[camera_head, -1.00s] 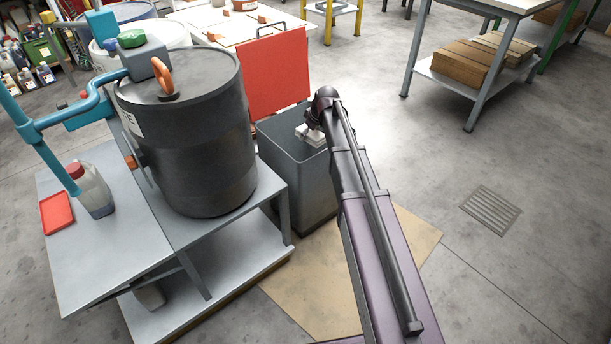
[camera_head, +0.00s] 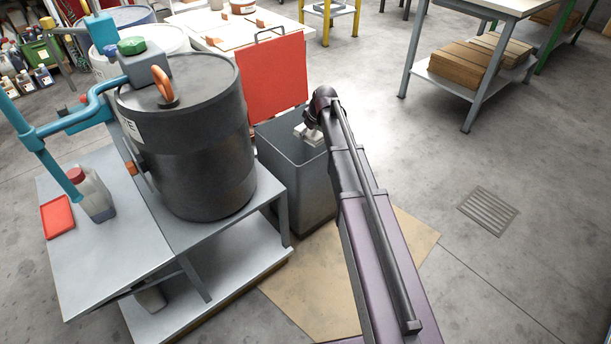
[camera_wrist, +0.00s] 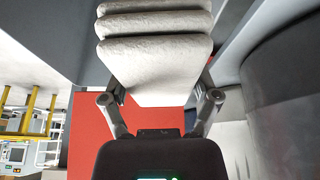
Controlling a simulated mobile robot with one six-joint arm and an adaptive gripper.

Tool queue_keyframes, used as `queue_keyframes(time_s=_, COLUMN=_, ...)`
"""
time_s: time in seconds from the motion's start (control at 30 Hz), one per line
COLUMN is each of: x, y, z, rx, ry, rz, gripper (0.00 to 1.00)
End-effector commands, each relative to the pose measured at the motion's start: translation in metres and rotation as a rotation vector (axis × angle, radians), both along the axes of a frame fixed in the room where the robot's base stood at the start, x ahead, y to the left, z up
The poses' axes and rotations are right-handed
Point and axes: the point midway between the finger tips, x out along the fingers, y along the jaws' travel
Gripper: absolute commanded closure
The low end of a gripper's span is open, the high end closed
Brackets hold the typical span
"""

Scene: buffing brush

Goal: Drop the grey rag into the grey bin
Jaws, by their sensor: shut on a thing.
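The light grey folded rag (camera_head: 308,134) is held by my gripper (camera_head: 314,124) over the mouth of the grey bin (camera_head: 296,185). In the wrist view the rag (camera_wrist: 155,60) fills the upper middle, in thick stacked folds. My gripper (camera_wrist: 162,98) is shut on it, one finger at each side; the fingertips are partly hidden. The bin is open, with its red lid (camera_head: 272,80) standing upright behind the mouth. My arm covers the bin's right side in the head view. The rag's exact height relative to the rim is hard to tell.
A dark drum (camera_head: 185,140) stands on a grey metal bench (camera_head: 110,250) left of the bin. The bench also bears a bottle (camera_head: 92,195) and a red tray (camera_head: 57,215). Open floor lies to the right, up to a grey table with boxes (camera_head: 465,65).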

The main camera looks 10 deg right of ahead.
Motion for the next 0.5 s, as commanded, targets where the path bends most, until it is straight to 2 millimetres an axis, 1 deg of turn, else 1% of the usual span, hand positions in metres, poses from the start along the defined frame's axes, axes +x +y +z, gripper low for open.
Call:
queue_keyframes(time_s=0.03, x=0.0, y=0.0, z=0.013, rx=0.0, ry=0.0, rz=0.0, gripper=0.59)
queue_keyframes(time_s=0.5, x=0.0, y=-0.001, z=0.09, rx=0.0, ry=0.0, rz=-0.001, gripper=0.59)
